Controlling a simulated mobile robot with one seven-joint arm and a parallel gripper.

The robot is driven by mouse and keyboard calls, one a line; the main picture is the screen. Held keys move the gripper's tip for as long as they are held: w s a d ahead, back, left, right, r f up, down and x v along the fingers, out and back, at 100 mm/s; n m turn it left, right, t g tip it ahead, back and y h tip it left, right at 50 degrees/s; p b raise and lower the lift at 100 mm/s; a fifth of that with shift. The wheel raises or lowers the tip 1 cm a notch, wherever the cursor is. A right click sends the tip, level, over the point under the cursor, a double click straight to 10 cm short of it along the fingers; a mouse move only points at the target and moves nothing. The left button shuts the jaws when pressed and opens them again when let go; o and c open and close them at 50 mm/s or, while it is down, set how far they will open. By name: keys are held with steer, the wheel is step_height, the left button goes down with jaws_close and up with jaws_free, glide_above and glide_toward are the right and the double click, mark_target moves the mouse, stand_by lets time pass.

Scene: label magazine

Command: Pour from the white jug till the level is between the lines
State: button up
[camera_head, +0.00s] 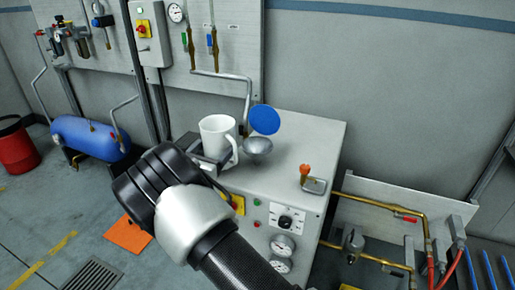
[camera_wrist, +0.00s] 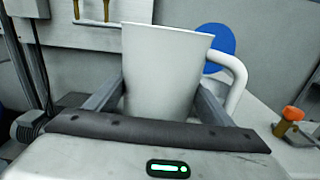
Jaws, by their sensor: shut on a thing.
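The white jug (camera_head: 217,136) is upright above the left part of the grey cabinet's top, with its handle on the right. My gripper (camera_head: 208,158) is shut around its lower body. In the wrist view the jug (camera_wrist: 165,72) stands between the two fingers of my gripper (camera_wrist: 160,105). A metal funnel (camera_head: 258,146) is just right of the jug, with a round blue lid (camera_head: 265,119) raised behind it. The jug's contents and the level lines are not visible. I cannot tell whether the jug touches the cabinet top.
The grey cabinet (camera_head: 320,130) has free top surface at the back right. An orange-knobbed fitting (camera_head: 305,172) sits at its right front. A bent metal pipe (camera_head: 247,95) comes down behind the funnel. Brass pipes (camera_head: 375,203) run along the right, and a blue tank (camera_head: 88,138) stands left.

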mark_target(229, 129)
steer(key=shift+r, duration=0.25)
steer(key=shift+w+d+r+m+g+y+p, duration=0.1)
steer(key=shift+d+r+m+g+y+p, duration=0.1)
steer(key=shift+d+r+m+g+p, duration=0.4)
steer(key=shift+d+r+m+g+y+p, duration=0.1)
steer(key=shift+r+m+g+y+p, duration=0.15)
steer(key=shift+r+m, duration=0.6)
steer(key=d+r+m+g+y, duration=0.1)
steer(key=m, duration=0.1)
steer(key=d+r+m+y, duration=0.1)
steer(key=m, duration=0.1)
steer(key=shift+w+g+y, duration=0.2)
steer(key=shift+g+y, duration=0.15)
steer(key=shift+d+m+y+b, duration=0.1)
steer(key=shift+m+y+b, duration=0.3)
steer(key=shift+b, duration=0.45)
steer(key=shift+d+m+g+y, duration=0.3)
steer(key=shift+m+g+y, duration=0.2)
steer(key=shift+m+y, duration=0.5)
stand_by(0.9)
steer(key=shift+d+r+m, duration=0.1)
steer(key=shift+r+m, duration=0.1)
steer(key=shift+m, duration=0.05)
stand_by(1.0)
